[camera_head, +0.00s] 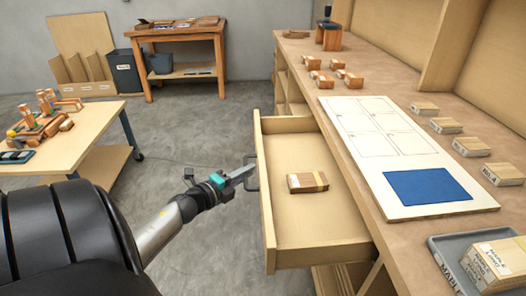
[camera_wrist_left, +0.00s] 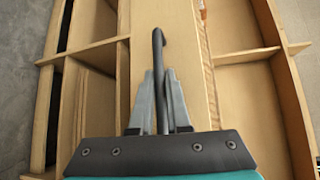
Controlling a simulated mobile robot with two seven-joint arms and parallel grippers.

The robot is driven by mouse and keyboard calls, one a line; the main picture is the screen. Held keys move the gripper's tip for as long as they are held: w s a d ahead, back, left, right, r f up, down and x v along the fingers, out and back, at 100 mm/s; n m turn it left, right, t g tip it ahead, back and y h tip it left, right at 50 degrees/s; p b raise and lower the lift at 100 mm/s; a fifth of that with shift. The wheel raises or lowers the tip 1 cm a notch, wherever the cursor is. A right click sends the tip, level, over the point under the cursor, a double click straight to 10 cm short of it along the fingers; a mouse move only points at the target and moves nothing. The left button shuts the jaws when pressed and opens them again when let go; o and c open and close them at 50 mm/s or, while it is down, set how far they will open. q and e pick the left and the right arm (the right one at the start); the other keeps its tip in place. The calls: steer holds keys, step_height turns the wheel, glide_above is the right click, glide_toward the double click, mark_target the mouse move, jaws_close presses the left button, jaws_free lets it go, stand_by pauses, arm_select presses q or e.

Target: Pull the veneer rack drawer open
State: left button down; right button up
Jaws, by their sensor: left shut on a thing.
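The veneer rack drawer (camera_head: 318,230) stands out from the workbench, and its pale wooden inside shows in the head view. A bundle of veneer strips (camera_head: 307,182) with a light band lies in it. The dark drawer handle (camera_head: 251,183) is on the drawer's front board. My left gripper (camera_head: 244,173) is shut on this handle. In the left wrist view the gripper fingers (camera_wrist_left: 160,100) close on both sides of the dark handle bar (camera_wrist_left: 158,45). My right gripper is not in view.
The workbench (camera_head: 385,90) carries a white board (camera_head: 375,125) with a blue sheet (camera_head: 427,187), wooden blocks and labelled stacks. A grey tray (camera_head: 455,262) is at the right front. A low table (camera_head: 95,120) stands left. Grey floor (camera_head: 205,130) is free between them.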

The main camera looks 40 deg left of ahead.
arm_select(q)
steer(key=shift+s+a+r, duration=0.1)
steer(key=shift+s+a, duration=0.45)
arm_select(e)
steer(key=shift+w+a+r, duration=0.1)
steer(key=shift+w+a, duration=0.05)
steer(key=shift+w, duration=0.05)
arm_select(q)
steer(key=c, duration=0.9)
jaws_free()
steer(key=s+d+r+p, duration=0.1)
steer(key=s+r+p, duration=0.1)
steer(key=s, duration=1.3)
steer(key=shift+d+p, duration=0.2)
steer(key=shift+p, duration=0.35)
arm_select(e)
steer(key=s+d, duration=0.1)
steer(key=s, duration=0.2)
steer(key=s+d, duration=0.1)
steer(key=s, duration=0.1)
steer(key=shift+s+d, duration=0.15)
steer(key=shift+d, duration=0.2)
